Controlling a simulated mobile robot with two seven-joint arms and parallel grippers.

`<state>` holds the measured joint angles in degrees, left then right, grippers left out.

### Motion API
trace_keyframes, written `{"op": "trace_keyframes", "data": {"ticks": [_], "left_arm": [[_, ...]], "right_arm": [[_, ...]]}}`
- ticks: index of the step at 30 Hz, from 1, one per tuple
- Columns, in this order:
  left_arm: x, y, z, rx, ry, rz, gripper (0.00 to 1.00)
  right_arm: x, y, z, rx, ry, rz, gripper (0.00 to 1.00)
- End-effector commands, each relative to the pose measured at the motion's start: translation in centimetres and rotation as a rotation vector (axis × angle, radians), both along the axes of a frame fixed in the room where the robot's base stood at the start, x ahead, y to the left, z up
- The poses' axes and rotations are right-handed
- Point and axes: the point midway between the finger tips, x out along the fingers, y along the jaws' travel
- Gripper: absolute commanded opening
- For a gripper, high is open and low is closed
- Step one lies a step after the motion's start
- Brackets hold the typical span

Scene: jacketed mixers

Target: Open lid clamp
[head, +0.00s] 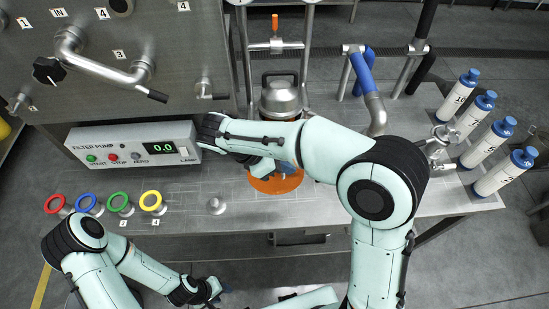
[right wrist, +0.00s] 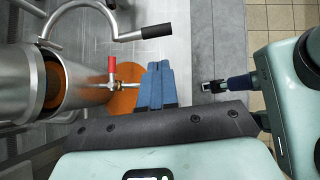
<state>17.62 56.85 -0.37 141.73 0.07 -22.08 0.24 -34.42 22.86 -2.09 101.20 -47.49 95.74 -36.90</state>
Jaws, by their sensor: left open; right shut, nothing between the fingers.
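A steel vessel (head: 281,97) with a black-handled lid stands at the back of the steel table, partly behind my right arm. I cannot make out a lid clamp for certain. My right gripper (head: 287,165) is over an orange disc (head: 275,182) on the table, mostly hidden by my arm. In the right wrist view its blue fingers (right wrist: 158,88) are shut and empty, beside a red-handled valve (right wrist: 112,70) on a steel cylinder (right wrist: 75,85). A bent bar with a black grip (right wrist: 158,31) is above them. My left gripper (head: 215,289) is open and empty below the table's front edge.
A filter pump box (head: 135,145) sits at the left, below a steel panel (head: 150,30) with a bent lever. Coloured rings (head: 88,204) line the front left edge. Several white bottles (head: 482,145) stand at the right. The table front is mostly clear.

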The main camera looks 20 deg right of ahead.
Motion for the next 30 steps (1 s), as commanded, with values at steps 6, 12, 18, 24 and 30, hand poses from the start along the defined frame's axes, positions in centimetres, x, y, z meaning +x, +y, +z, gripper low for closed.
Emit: {"op": "trace_keyframes", "data": {"ticks": [6, 12, 18, 24, 30], "left_arm": [[-0.7, 0.0, -0.8, 0.000, 0.008, 0.000, 0.43], [-0.7, 0.0, -0.8, 0.000, 0.008, 0.000, 0.43], [-0.7, 0.0, -0.8, 0.000, 0.008, 0.000, 0.43], [-0.7, 0.0, -0.8, 0.000, 0.007, 0.000, 0.43], [-1.0, 0.0, -1.2, 0.000, 0.011, 0.000, 0.43]], "right_arm": [[-0.4, -3.2, -3.0, 0.000, 0.000, -0.004, 0.00], [-0.5, -5.1, -3.9, 0.002, -0.002, -0.002, 0.00], [-0.5, -5.7, -4.1, 0.001, -0.003, 0.000, 0.00], [-0.5, -5.6, -4.1, 0.001, -0.003, 0.000, 0.00], [-1.0, -7.1, -4.1, 0.003, -0.004, 0.054, 0.00]]}}
